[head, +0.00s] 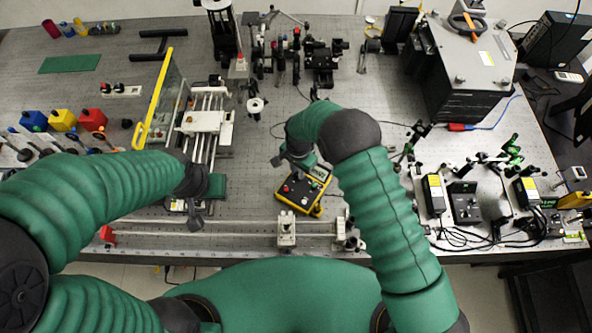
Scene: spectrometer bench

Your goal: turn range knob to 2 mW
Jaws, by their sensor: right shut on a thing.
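The power meter (312,196) is a black box with a yellow body, a small display at its upper right and small controls on its face. It lies tilted in the picture on the bench, left of my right forearm. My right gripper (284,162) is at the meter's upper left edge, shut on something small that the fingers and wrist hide. I cannot make out the range knob or its setting. My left gripper (195,222) hangs at the front left, beside a rail stage and well away from the meter. Its fingers are too small to tell open or shut.
A long rail (240,228) with a carriage (287,229) runs along the bench front, just below the meter. A yellow-edged clear panel (160,97) stands left. Optics and cables (480,205) crowd the right. Bare bench (250,140) lies left of the meter.

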